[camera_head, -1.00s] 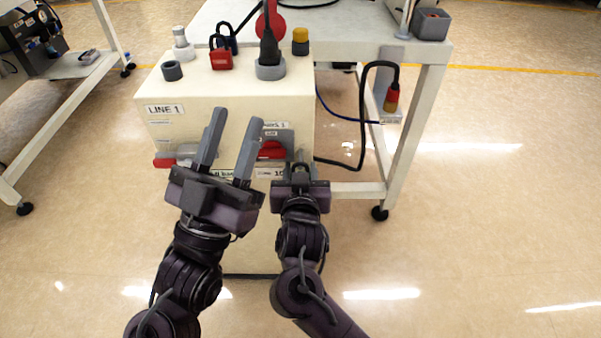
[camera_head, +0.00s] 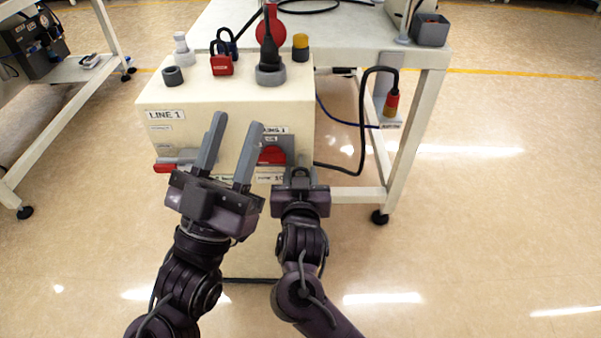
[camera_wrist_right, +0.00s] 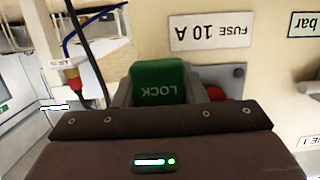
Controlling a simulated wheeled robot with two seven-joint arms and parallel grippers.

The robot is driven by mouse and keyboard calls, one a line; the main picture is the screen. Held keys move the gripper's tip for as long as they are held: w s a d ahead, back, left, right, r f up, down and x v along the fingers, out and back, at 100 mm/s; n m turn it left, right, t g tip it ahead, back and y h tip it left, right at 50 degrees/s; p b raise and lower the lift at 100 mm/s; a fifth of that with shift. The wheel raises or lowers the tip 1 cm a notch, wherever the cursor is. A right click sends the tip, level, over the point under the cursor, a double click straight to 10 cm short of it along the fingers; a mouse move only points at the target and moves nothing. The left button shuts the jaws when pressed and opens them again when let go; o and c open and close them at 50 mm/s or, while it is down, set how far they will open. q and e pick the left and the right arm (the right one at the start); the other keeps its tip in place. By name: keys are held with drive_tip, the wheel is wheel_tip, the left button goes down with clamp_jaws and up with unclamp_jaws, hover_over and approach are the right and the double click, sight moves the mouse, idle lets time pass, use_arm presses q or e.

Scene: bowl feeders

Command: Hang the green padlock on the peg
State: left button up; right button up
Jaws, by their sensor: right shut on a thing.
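The green padlock (camera_wrist_right: 160,82) shows in the right wrist view, with "LOCK" upside down on its body. It sits between the two fingers of my right gripper (camera_head: 300,174), which is shut on it. In the head view that gripper is low, in front of the cream box's front face. The padlock's green body cannot be made out there. My left gripper (camera_head: 229,148) is open and empty, with its fingers in front of the same face. I cannot clearly make out the peg in either view.
The cream box (camera_head: 225,103) carries a red padlock (camera_head: 222,66), a black plug (camera_head: 268,48) and a yellow-black cylinder (camera_head: 300,47) on top. A red switch (camera_head: 271,155) is on its front. A white table (camera_head: 350,50) and hanging cable (camera_head: 362,115) are at right.

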drive_tip(key=shift+s+f+p, duration=0.1)
drive_tip(key=shift+s+p, duration=1.1)
drive_tip(key=shift+s, duration=0.45)
drive_tip(key=shift+p, duration=0.5)
drive_tip(key=shift+w, duration=1.9)
idle(1.1)
drive_tip(key=shift+s+r+p, duration=0.15)
drive_tip(key=shift+s+p, duration=0.65)
drive_tip(key=shift+s, duration=0.15)
drive_tip(key=shift+s+r+p, duration=0.15)
drive_tip(key=shift+s+p, duration=0.65)
drive_tip(key=shift+s, duration=0.1)
drive_tip(key=shift+p, duration=0.4)
idle(0.6)
